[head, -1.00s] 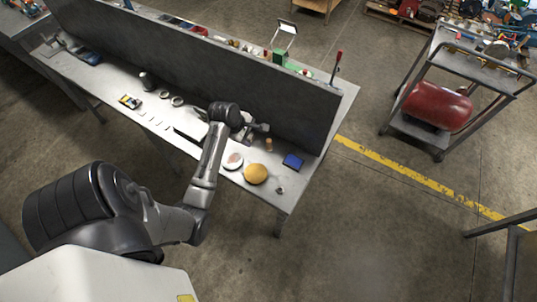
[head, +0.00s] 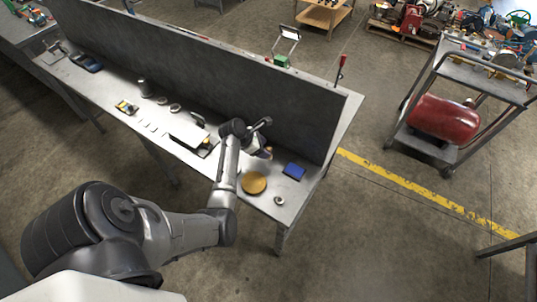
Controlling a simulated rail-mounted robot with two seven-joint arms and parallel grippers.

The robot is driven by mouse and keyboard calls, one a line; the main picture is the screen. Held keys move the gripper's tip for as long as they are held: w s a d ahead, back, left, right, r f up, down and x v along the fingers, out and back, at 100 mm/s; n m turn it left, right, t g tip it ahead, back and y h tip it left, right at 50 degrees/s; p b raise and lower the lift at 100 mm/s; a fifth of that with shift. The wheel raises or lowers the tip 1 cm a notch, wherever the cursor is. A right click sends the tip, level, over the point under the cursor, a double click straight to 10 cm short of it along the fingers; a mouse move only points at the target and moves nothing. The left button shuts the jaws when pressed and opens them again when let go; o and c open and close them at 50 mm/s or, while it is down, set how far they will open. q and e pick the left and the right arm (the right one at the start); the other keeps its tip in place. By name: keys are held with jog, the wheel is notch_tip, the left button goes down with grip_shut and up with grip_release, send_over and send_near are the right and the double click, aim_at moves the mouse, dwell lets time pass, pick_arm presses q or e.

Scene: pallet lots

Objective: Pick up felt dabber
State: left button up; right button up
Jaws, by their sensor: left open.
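My left arm reaches over the workbench, and my left gripper (head: 262,151) is low near the bench top, close to the upright panel. It is open. A small tan upright piece, which may be the felt dabber, stood at this spot in the earlier view. Now the gripper covers most of that spot, and I cannot tell whether the piece is between the fingers. My right gripper is not in view.
The bench (head: 262,205) holds a yellow round disc (head: 254,183), a blue pad (head: 293,171) and a small metal ring-like piece (head: 279,200) near the gripper. A dark upright panel (head: 220,85) runs along the bench behind. A cart with a red tank (head: 443,117) stands at right.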

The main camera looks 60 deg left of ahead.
pick_arm(q)
jog(key=shift+w+d+f, duration=0.1)
jog(key=shift+w+f, duration=0.2)
jog(key=shift+b+x, duration=0.75)
jog(key=shift+x, duration=1.55)
jog(key=shift+w, duration=0.1)
jog(key=shift+c, duration=0.3)
jog(key=shift+c, duration=0.8)
jog(key=c, duration=0.7)
